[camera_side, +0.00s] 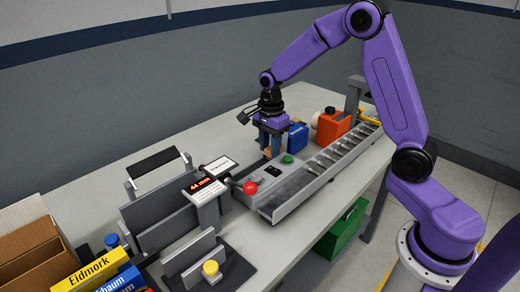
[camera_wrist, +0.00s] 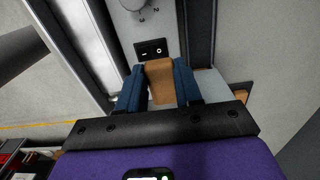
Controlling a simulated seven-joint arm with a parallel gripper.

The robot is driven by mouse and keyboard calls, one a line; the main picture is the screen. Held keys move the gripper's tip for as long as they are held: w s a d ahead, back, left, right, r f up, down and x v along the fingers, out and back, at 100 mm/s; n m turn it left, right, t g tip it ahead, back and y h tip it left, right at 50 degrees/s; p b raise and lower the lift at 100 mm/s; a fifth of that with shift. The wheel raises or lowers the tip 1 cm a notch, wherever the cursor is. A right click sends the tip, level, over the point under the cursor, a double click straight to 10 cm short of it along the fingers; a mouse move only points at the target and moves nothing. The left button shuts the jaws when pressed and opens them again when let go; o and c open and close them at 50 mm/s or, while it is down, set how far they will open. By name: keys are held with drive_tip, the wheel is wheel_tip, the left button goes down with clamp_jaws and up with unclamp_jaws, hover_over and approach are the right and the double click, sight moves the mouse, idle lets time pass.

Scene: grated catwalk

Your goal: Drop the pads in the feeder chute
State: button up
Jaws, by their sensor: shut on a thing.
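My gripper (camera_side: 270,143) is above the left side of a long grey machine. Its blue fingers are shut on a tan, block-like pad (camera_wrist: 160,80), which also shows low between the fingers in the side view (camera_side: 268,153). In the wrist view the pad is in front of a black switch panel (camera_wrist: 151,49). A grey channel with crosswise slats (camera_side: 345,150) runs along the machine; I cannot tell for sure whether it is the feeder chute. A small piece of another tan thing (camera_wrist: 241,87) shows right of the fingers. Whether the pad touches anything below is unclear.
A red button (camera_side: 250,188) and a green button (camera_side: 287,159) sit on the machine.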

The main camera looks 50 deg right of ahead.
drive_tip(key=s+r, duration=0.3)
drive_tip(key=s, duration=0.4)
drive_tip(key=w+d+r, duration=0.2)
drive_tip(key=w+d, duration=0.2)
drive_tip(key=w, duration=0.3)
drive_tip(key=w+d+r, duration=0.3)
drive_tip(key=w+d, duration=0.2)
drive_tip(key=w, duration=0.2)
drive_tip(key=shift+a+f, duration=0.15)
drive_tip(key=shift+f, duration=0.9)
drive_tip(key=shift+a+f, duration=0.15)
drive_tip(key=shift+f, duration=0.9)
drive_tip(key=o, duration=1.6)
drive_tip(key=shift+c, duration=0.2)
drive_tip(key=shift+r, duration=0.1)
drive_tip(key=shift+r, duration=2.9)
